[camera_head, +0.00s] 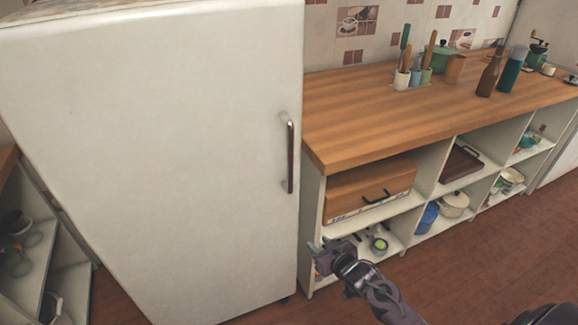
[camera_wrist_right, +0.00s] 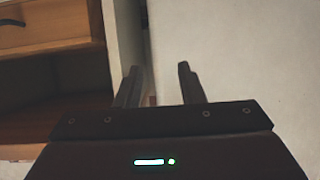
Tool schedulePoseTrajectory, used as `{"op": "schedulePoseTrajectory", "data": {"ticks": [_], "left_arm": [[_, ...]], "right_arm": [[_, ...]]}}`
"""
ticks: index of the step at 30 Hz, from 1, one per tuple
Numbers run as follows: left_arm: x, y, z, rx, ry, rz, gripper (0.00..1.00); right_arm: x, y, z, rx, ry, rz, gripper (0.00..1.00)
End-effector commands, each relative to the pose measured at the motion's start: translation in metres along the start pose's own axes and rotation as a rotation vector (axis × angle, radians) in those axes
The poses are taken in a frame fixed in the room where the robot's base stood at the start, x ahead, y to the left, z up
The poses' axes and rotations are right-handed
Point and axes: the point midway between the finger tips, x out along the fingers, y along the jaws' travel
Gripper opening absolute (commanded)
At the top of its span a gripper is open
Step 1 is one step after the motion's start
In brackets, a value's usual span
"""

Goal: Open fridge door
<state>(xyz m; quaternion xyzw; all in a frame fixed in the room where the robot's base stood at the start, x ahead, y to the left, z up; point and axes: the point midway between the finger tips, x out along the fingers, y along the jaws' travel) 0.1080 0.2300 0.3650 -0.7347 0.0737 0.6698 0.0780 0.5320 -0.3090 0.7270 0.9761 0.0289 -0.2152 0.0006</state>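The white fridge (camera_head: 160,150) stands at the left in the head view, with its door closed. Its vertical handle (camera_head: 289,155) is dark with metal ends and sits near the door's right edge. My right gripper (camera_head: 318,256) is low, just right of the fridge's edge and well below the handle, in front of the shelves. In the right wrist view its two fingers (camera_wrist_right: 157,82) are apart with nothing between them. A pale surface (camera_wrist_right: 245,70), likely the fridge, fills the right side there; the handle is not in that view. My left gripper is not in view.
A wooden counter (camera_head: 370,105) adjoins the fridge on the right, holding utensils and bottles. Open shelves (camera_head: 424,218) below hold a wooden drawer (camera_head: 350,190), pots and bowls. Another shelf unit (camera_head: 35,262) stands at the left.

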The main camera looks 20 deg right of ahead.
Motion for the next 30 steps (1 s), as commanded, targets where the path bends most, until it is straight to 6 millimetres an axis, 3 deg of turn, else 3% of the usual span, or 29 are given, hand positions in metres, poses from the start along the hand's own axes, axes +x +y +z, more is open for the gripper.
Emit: {"op": "schedulePoseTrajectory", "data": {"ticks": [1, 3, 6, 9, 14, 30], "left_arm": [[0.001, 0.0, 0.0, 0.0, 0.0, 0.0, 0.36], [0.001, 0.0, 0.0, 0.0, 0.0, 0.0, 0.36], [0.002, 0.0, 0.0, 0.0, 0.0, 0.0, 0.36], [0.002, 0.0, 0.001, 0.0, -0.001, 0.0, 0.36], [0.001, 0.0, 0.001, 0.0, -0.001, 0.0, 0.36], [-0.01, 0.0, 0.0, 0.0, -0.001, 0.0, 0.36]], "right_arm": [[-0.007, -0.003, -0.056, -0.009, 0.1, -0.022, 0.35], [-0.021, -0.009, -0.118, -0.016, 0.212, -0.053, 0.35], [-0.044, -0.021, -0.183, -0.028, 0.331, -0.093, 0.35], [-0.062, -0.03, -0.219, -0.037, 0.4, -0.123, 0.35], [-0.066, -0.036, -0.24, -0.039, 0.434, -0.137, 0.35], [-0.004, -0.045, -0.267, -0.039, 0.432, -0.135, 0.35]]}}
